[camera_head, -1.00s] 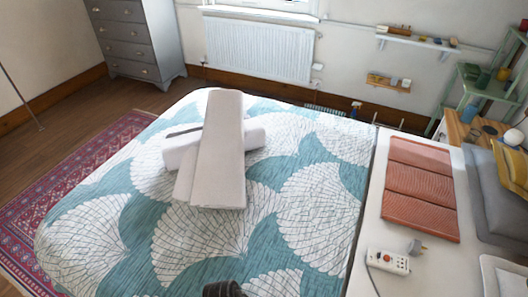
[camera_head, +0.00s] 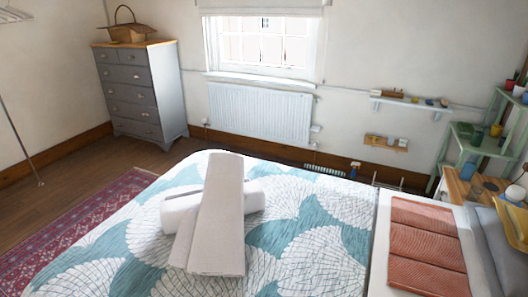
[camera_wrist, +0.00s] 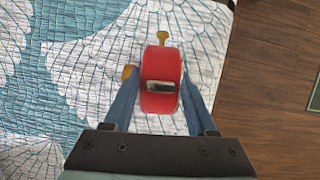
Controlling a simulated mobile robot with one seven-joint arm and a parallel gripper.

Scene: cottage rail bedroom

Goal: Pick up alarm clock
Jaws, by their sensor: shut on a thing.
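In the wrist view a red alarm clock (camera_wrist: 160,97) with a yellow knob on top and a yellow part at its left side sits between the two blue fingers of my gripper (camera_wrist: 160,88). My gripper is shut on the clock. The patterned teal and white bed cover (camera_wrist: 90,60) shows behind and below it; how high the clock is above the cover I cannot tell. In the head view neither my gripper nor the clock shows.
The bed (camera_head: 315,245) bears grey and white folded towels (camera_head: 215,215) and, at its right, a terracotta folded cloth (camera_head: 425,245). A grey drawer chest (camera_head: 140,90) stands at the back left and a green shelf (camera_head: 480,140) at the right. Wooden floor (camera_wrist: 265,80) lies right of the bed in the wrist view.

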